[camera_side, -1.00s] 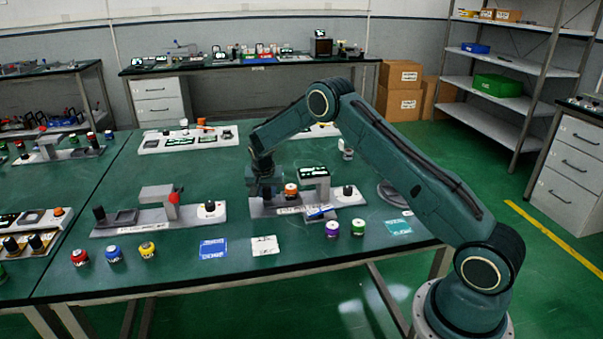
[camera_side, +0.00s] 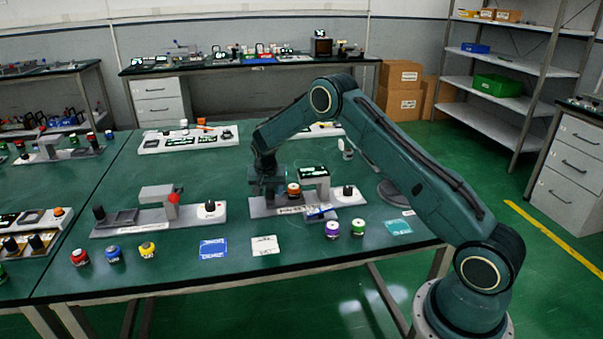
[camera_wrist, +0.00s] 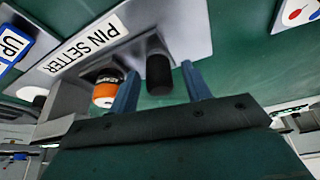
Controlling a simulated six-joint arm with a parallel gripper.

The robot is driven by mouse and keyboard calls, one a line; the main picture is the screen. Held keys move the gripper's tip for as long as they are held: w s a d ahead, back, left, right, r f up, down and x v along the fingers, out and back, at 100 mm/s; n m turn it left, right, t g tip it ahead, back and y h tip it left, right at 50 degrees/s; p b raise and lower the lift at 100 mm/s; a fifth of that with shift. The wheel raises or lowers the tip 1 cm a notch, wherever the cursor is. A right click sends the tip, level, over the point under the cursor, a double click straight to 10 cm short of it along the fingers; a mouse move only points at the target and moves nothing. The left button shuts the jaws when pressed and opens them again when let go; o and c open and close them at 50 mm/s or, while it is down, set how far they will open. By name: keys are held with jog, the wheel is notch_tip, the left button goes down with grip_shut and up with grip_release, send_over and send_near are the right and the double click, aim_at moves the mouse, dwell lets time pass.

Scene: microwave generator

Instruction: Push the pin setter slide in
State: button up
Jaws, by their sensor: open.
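The pin setter (camera_side: 262,210) is a grey plate fixture on the green table, labelled PIN SETTER in the wrist view (camera_wrist: 190,35). A black cylindrical knob (camera_wrist: 158,74) stands on it, apparently the slide's handle. My gripper (camera_wrist: 160,72) is open, with one blue finger on each side of the knob; I cannot tell whether they touch it. In the side view my gripper (camera_side: 268,194) points down at the fixture's left end and hides that knob.
Purple (camera_side: 332,229) and green (camera_side: 358,228) pieces stand in front. A similar fixture (camera_side: 130,229) is to the left.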

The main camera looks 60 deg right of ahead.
jog(key=v, duration=1.3)
jog(key=shift+r, duration=0.3)
jog(key=shift+d, duration=0.1)
jog(key=w+d+n+y, duration=0.1)
jog(key=d+r+n+g+y, duration=0.1)
jog(key=d+n, duration=0.1)
jog(key=w+d+n+g+y, duration=0.1)
jog(key=n+y, duration=0.1)
jog(key=shift+w+d+r, duration=0.2)
jog(key=shift+w+d, duration=0.05)
jog(key=shift+w, duration=0.05)
jog(key=shift+f, duration=0.15)
notch_tip(320, 180, down, 14)
jog(key=shift+r, duration=0.25)
dwell(0.7)
grip_shut()
